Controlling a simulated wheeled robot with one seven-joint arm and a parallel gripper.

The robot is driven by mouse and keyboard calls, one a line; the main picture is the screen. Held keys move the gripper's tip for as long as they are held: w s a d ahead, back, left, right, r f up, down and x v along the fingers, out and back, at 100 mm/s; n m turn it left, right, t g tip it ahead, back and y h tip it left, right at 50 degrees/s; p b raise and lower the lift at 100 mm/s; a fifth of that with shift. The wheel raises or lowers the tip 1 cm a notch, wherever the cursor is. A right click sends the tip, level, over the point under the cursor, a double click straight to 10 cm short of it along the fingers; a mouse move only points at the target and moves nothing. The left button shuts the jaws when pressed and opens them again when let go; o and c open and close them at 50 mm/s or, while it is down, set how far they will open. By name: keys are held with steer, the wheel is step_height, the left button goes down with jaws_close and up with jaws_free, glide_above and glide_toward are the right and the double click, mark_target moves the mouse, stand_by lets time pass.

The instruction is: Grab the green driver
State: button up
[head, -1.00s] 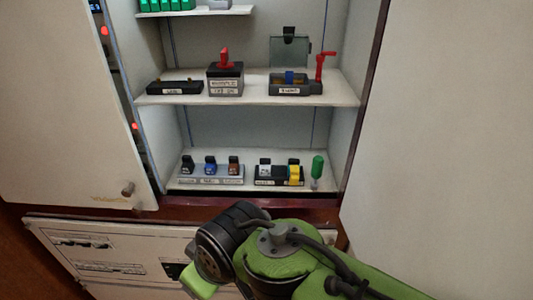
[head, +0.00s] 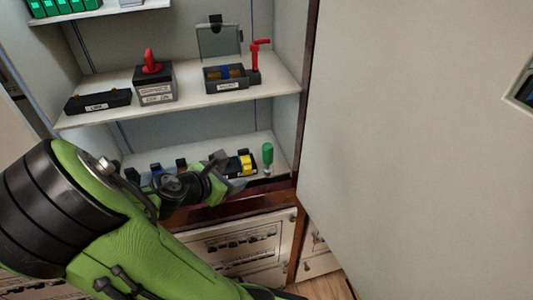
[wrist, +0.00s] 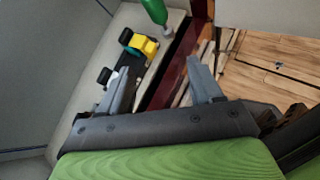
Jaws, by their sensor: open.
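The green driver (head: 267,153) stands upright at the right front of the bottom shelf, its green handle on top. In the wrist view the driver (wrist: 154,12) is at the top edge, partly cut off, beyond the fingertips. My gripper (head: 228,170) is at the bottom shelf's front, left of the driver and apart from it. In the wrist view my gripper (wrist: 158,74) has its two fingers spread with nothing held between them.
A block with a yellow switch (head: 246,164) sits just left of the driver; my arm hides part of the switch row. The middle shelf (head: 190,112) with a red-handled breaker (head: 154,84) is above. A large pale door panel (head: 410,120) stands right of the cabinet opening.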

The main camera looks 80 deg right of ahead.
mark_target(265, 149)
step_height(265, 149, up, 4)
steer(key=s+d+n+g+h+p, duration=0.1)
steer(key=s+d+n+h, duration=0.1)
steer(key=d+n, duration=0.1)
steer(key=x, duration=1)
steer(key=f+x, duration=0.1)
steer(key=x, duration=0.4)
steer(key=shift+w+a+b, duration=0.15)
steer(key=shift+w+b, duration=0.05)
steer(key=shift+b, duration=0.2)
steer(key=shift+a+m, duration=0.15)
steer(key=shift+m, duration=0.15)
steer(key=shift+c, duration=0.2)
